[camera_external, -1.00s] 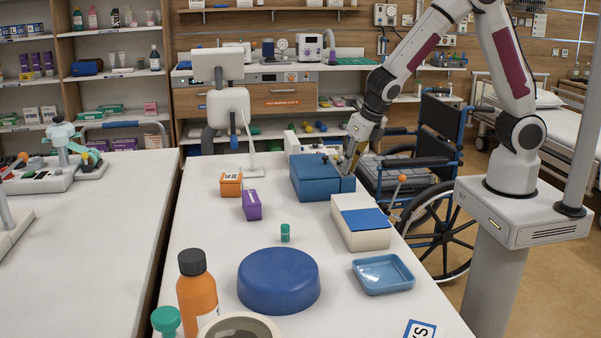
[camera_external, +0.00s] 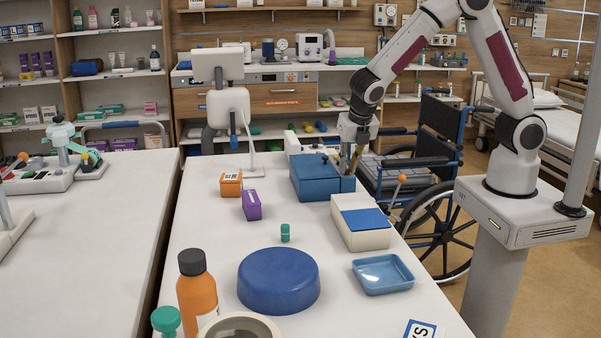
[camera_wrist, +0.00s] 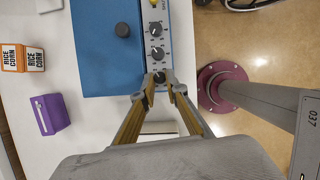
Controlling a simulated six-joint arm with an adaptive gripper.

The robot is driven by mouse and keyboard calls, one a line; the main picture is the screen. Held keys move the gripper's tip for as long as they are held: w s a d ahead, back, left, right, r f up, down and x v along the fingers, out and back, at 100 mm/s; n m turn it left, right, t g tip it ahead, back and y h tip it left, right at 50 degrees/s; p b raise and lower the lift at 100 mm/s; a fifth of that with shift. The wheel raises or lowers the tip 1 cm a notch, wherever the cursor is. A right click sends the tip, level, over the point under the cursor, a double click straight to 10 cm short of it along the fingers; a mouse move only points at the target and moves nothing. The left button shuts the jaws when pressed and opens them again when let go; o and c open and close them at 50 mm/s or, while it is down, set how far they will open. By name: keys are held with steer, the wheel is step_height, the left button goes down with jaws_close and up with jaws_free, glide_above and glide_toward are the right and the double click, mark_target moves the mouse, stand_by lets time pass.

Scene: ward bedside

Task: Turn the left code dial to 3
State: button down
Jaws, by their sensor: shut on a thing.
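The blue box (camera_external: 308,182) sits on the white table near its right edge. In the wrist view the blue box (camera_wrist: 98,58) has a pale panel along its right side with several dark dials in a row: a far dial (camera_wrist: 155,29), a middle dial (camera_wrist: 157,54) and a near dial (camera_wrist: 160,77). My gripper (camera_external: 350,170) is at the panel end of the box. In the wrist view my gripper (camera_wrist: 161,86) is shut on the near dial, with a finger on either side. The dial numbers are too small to read.
A round black knob (camera_wrist: 122,30) stands on the box top. An orange box (camera_external: 231,185) and a purple box (camera_external: 252,206) stand left of it. A white box with a blue top (camera_external: 361,224) is in front. A wheelchair (camera_external: 430,180) stands beyond the table's right edge.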

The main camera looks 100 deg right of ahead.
steer(key=shift+m, duration=0.3)
steer(key=c, duration=2.3)
jaws_free()
steer(key=shift+s+d+n+t+y, duration=0.1)
steer(key=shift+n+t, duration=0.3)
steer(key=shift+n, duration=0.65)
steer(key=shift+s+a+n+t+y, duration=0.1)
steer(key=shift+n+t, duration=0.3)
steer(key=shift+n, duration=0.7)
steer(key=shift+s+d+n+t+y, duration=0.1)
steer(key=shift+n+t, duration=0.3)
steer(key=shift+n, duration=0.65)
steer(key=shift+s+a+r+m+g, duration=0.1)
steer(key=shift+a+r+m+g, duration=0.2)
steer(key=shift+a+r+m, duration=1.05)
steer(key=shift+s+a+r+m+g, duration=0.1)
steer(key=shift+a+r+g, duration=0.15)
steer(key=shift+r, duration=2.05)
steer(key=shift+s+a+r+m+g, duration=0.1)
steer(key=shift+a+r+m+g, duration=0.45)
steer(key=shift+r, duration=1.3)
